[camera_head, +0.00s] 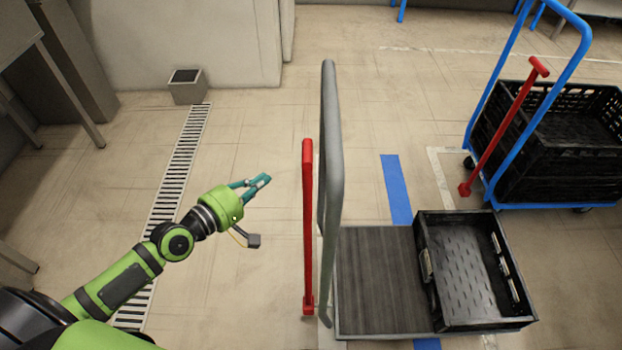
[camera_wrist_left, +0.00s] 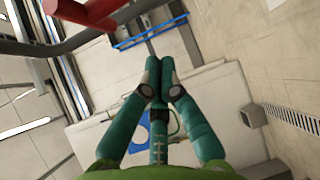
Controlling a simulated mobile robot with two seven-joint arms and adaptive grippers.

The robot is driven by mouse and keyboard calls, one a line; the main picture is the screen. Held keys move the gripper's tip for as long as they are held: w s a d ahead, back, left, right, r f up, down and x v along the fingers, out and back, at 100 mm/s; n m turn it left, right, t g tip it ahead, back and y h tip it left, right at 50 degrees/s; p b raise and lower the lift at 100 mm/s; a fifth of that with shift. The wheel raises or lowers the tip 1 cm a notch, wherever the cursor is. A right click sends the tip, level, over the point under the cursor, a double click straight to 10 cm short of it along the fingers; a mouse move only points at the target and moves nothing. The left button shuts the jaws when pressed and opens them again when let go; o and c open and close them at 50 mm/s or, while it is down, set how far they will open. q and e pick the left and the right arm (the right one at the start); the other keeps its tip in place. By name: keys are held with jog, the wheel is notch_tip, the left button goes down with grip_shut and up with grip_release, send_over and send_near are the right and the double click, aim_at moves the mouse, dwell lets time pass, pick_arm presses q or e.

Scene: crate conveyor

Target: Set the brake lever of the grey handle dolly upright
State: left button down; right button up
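The grey handle dolly has a tall grey handle (camera_head: 333,165) and a dark ribbed platform (camera_head: 375,280). Its red brake lever (camera_head: 308,225) stands just left of the handle, nearly parallel to it and close to upright. My left gripper (camera_head: 262,183) is left of the lever's upper part, apart from it in the picture. In the left wrist view its green fingers (camera_wrist_left: 159,65) meet at the tips with nothing between them. The red lever (camera_wrist_left: 85,12) crosses the upper left there, with the grey handle behind it. My right gripper is not in view.
A black crate (camera_head: 470,275) sits on the platform's right side. A blue dolly (camera_head: 575,55) with its own red lever (camera_head: 505,125) and black crates (camera_head: 560,165) stands at the upper right. A small grey bin (camera_head: 187,92) and floor drain (camera_head: 175,165) lie left. Floor around my gripper is clear.

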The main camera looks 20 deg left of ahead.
pick_arm(q)
jog(key=w+d+p, duration=0.1)
jog(key=w+d, duration=0.4)
jog(key=d, duration=0.1)
jog(key=shift+w+d+p, duration=0.25)
jog(key=shift+p, duration=0.15)
dwell(0.5)
jog(key=s+d+r+m+t+b, duration=0.1)
jog(key=s+d+t, duration=0.1)
jog(key=s, duration=1.1)
jog(key=shift+d+r+h, duration=0.15)
jog(key=shift+d+h, duration=0.25)
jog(key=shift+d, duration=0.45)
